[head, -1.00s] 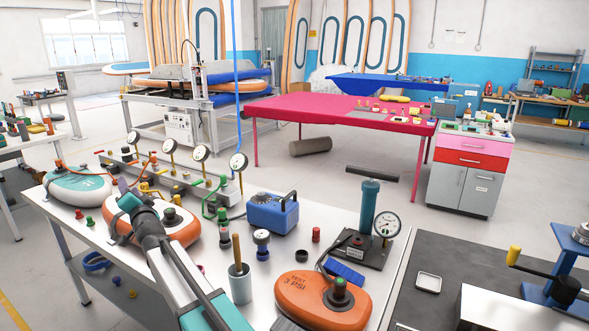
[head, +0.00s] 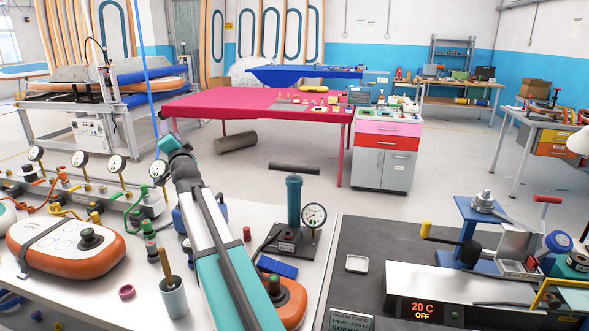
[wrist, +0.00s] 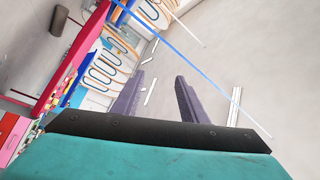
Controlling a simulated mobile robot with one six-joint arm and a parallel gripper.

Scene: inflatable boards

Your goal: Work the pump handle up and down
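The pump stands upright on the white table, with a teal cylinder (head: 294,200) and a black base plate (head: 290,239). Its dark T-shaped handle (head: 294,168) sits just above the cylinder top. A round gauge (head: 314,214) is at its right side. My gripper (head: 168,142) is up and left of the pump, well apart from the handle. In the wrist view my gripper (wrist: 158,92) has its two purple-grey fingers spread with nothing between them. The pump is not visible in the wrist view.
An orange pad (head: 290,303) lies partly behind my arm, in front of the pump. A grey cup with a wooden stick (head: 173,298) and a blue pad (head: 276,267) are nearby. A dark bench (head: 385,250) with a heater box adjoins on the right.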

